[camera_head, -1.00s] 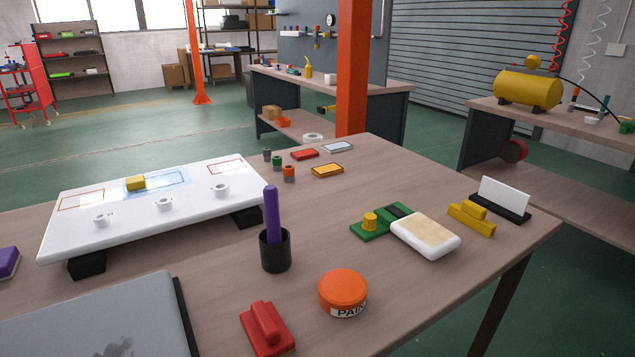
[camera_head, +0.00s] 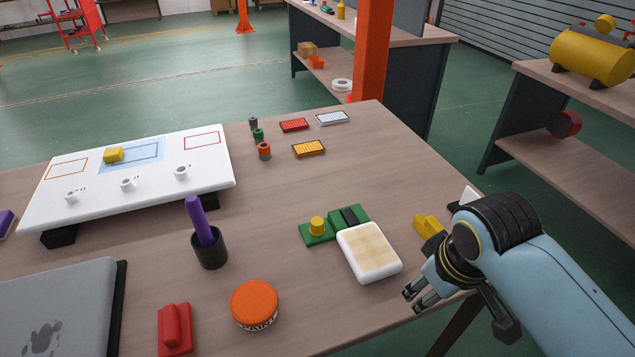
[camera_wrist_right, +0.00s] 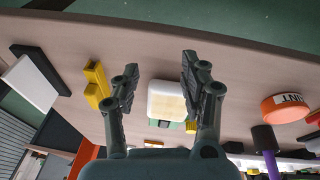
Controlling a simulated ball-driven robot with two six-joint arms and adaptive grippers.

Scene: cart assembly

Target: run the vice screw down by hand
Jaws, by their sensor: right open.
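A green block device (camera_head: 345,218) with a yellow knob (camera_head: 317,226) and a dark slot lies on the table right of the middle. It may be the vice, but I cannot make out its screw for certain. A white pad with a beige top (camera_head: 369,252) sits against its near side and partly hides the device in the right wrist view. My right gripper (camera_head: 417,296) is open and empty, above the table's right edge, to the right of and nearer than the pad. In the right wrist view the pad (camera_wrist_right: 166,100) appears between its spread fingers. My left gripper is not in view.
A yellow block (camera_head: 428,226) stands close beside my right arm, with a white card holder partly hidden behind it. An orange paint tin (camera_head: 254,304), a red block (camera_head: 175,329) and a black cup (camera_head: 209,250) with a purple stick stand to the left. Bare table lies between.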

